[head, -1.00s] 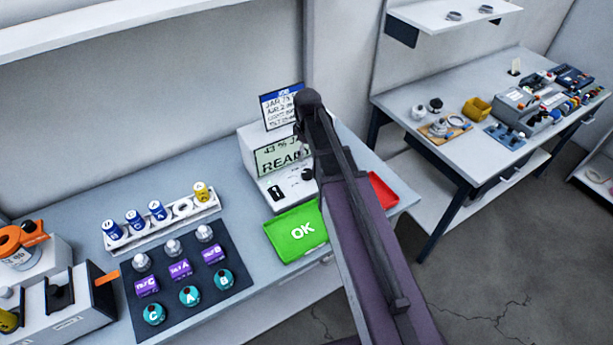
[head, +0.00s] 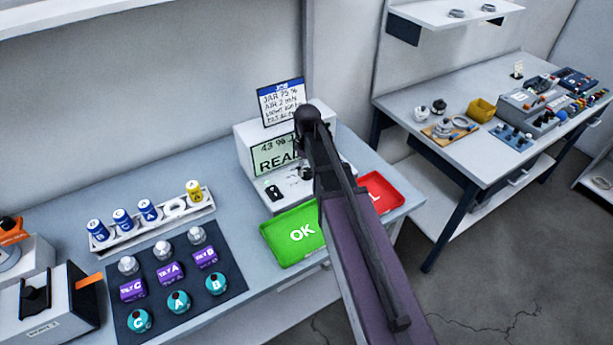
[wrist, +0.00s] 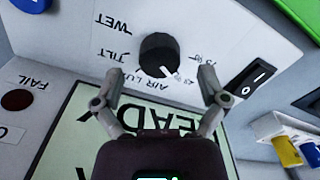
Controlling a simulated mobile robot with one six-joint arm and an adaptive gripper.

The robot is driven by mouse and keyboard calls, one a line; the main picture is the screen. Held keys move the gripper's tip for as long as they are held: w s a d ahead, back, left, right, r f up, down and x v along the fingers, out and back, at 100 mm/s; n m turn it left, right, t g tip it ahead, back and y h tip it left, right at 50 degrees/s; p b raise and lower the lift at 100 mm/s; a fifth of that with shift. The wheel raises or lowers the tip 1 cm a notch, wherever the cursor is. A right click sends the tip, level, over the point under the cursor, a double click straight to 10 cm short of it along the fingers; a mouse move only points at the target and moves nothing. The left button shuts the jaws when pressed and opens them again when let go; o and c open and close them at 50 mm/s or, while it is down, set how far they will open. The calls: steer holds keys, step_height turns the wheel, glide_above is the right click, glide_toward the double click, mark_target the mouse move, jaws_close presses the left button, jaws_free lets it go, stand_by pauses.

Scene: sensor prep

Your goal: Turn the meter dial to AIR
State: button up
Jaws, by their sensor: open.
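The meter (head: 246,150) is a white box with a lit screen (head: 272,157) and a sloped front panel, standing at the back of the near bench. Its round black dial (wrist: 158,50) shows in the wrist view, with labels WET, TILT, AIR and LUX around it, upside down. The dial's white pointer (wrist: 166,71) points down and slightly right, near the AIR and LUX lettering; I cannot tell exactly which mark. My gripper (wrist: 161,75) is open, its two fingers spread either side of the dial's lower part, apparently not touching it. In the head view my arm hides part of the meter.
A black rocker switch (wrist: 249,80) sits beside the dial. A green OK tray (head: 268,237) and a red tray (head: 382,192) lie before the meter. A jar rack (head: 150,227) and dark mat (head: 228,268) are left. Another cluttered bench (head: 405,105) stands right.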

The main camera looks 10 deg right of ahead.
steer(key=shift+f+b, duration=0.85)
steer(key=shift+f, duration=0.25)
steer(key=c, duration=1.1)
